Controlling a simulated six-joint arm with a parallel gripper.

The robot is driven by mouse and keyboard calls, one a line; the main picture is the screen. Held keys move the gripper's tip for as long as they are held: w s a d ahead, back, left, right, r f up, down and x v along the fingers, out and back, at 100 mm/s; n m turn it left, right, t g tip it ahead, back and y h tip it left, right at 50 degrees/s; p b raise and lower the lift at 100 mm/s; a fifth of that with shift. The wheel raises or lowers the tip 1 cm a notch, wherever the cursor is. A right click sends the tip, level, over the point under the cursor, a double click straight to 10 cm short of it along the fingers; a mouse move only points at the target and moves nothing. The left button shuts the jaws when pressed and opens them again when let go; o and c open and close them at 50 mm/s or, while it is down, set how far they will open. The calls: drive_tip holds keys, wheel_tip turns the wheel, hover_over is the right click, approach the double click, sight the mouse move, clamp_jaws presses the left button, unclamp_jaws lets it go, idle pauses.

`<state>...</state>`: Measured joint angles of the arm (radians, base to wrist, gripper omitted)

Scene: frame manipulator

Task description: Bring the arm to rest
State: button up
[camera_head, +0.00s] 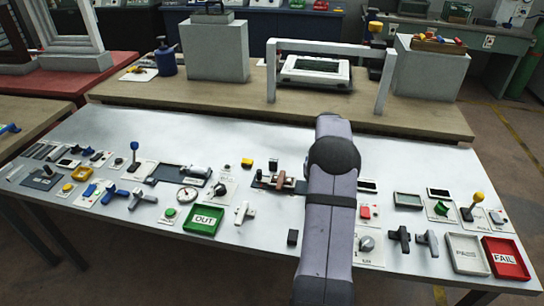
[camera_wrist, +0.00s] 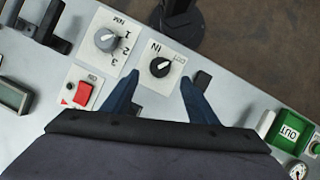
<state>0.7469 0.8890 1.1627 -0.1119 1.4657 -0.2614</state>
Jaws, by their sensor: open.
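My arm (camera_head: 327,210) reaches up across the middle of the grey panel table (camera_head: 240,135) in the head view and hides part of it. My gripper is hidden in the head view. In the wrist view my gripper (camera_wrist: 156,88) is open, with its two blue fingers apart and nothing between them but the panel below. A black knob (camera_wrist: 160,67) on a white plate lies beyond and between the fingertips. A small black block (camera_wrist: 202,79) lies close to the right finger.
A red rocker switch (camera_wrist: 85,92) and a grey dial (camera_wrist: 106,40) are left of the fingers. A green OUT tray (camera_head: 203,219), a PASS tray (camera_head: 468,253) and a red FAIL tray (camera_head: 506,259) stand on the panel. A white frame (camera_head: 330,47) stands behind. The panel's back strip is clear.

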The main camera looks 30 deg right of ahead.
drive_tip(key=w+a+r+n+t+h, duration=0.1)
drive_tip(key=a+r+n, duration=0.1)
drive_tip(key=a, duration=0.8)
drive_tip(key=w+a+r+n+t+h, duration=0.1)
drive_tip(key=a+r, duration=0.1)
drive_tip(key=a, duration=0.7)
drive_tip(key=s+a+n+t, duration=0.1)
drive_tip(key=s+a, duration=0.4)
drive_tip(key=a, duration=0.4)
drive_tip(key=s+a+f+n+t, duration=0.1)
drive_tip(key=s+a+f, duration=0.1)
drive_tip(key=s+a, duration=0.3)
wheel_tip(320, 180, down, 14)
drive_tip(key=b, duration=1.4)
drive_tip(key=shift+s+d+b, duration=0.3)
drive_tip(key=shift+s+b, duration=0.05)
drive_tip(key=shift+s, duration=0.05)
